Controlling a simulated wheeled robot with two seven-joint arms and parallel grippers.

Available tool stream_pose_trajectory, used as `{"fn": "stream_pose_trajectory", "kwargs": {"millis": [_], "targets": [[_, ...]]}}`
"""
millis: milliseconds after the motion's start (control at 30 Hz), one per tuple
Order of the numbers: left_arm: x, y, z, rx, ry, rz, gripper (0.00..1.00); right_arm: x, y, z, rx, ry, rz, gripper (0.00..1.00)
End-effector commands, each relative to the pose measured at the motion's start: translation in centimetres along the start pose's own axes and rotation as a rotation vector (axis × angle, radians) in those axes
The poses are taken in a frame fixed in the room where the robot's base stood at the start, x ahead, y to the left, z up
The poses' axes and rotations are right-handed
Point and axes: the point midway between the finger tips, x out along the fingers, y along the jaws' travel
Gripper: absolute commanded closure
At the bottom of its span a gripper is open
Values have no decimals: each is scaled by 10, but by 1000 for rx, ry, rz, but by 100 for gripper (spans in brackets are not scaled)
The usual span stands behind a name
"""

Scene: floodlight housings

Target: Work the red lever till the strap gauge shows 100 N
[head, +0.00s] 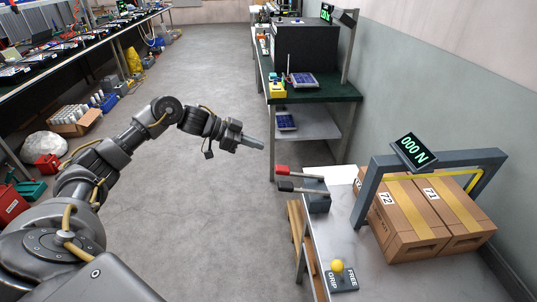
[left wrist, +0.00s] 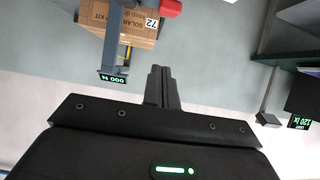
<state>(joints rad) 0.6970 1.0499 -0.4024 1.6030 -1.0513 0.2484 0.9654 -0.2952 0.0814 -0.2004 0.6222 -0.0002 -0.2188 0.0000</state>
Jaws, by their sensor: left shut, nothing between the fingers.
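The red lever (head: 282,169) sticks out to the left from a dark grey block (head: 316,195) at the table's left edge, above a second, dark bar. A red part, likely its grip, shows at the top of the left wrist view (left wrist: 168,7). The strap gauge (head: 414,151) reads 000 N; it also shows upside down in the left wrist view (left wrist: 113,79). My left gripper (head: 260,145) is shut and empty, in the air above and left of the red lever, apart from it. Its closed fingers also show in the left wrist view (left wrist: 161,72). My right gripper is not in view.
Cartons (head: 400,215) numbered 72 and 71 stand under a grey frame (head: 368,195) with a yellow strap. A yellow knob (head: 337,265) stands on a GRIP/FREE plate (head: 343,280). A green-topped bench (head: 335,88) stands behind. The floor between the benches is clear.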

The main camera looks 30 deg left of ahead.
Motion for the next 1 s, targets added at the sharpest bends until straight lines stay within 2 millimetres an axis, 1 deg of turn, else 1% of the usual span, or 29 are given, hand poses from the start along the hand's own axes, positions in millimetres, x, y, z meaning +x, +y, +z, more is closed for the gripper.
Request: {"fn": "stream_pose_trajectory", "kwargs": {"millis": [167, 300, 500, 600, 700, 833, 1000], "targets": [[27, 1, -3, -2, 2, 4, 100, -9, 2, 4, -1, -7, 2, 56], [57, 1, -4, -2, 3, 5, 100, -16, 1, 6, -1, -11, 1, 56], [96, 1, -2, -3, 0, 2, 100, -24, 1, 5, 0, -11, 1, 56], [97, 1, 17, -4, -3, 1, 100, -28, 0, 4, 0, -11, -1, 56], [100, 0, 27, -2, -2, 0, 100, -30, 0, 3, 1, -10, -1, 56], [102, 0, 36, -2, -1, 1, 100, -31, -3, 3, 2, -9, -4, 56], [103, 0, 39, 0, 0, 0, 100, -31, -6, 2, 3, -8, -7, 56]]}}
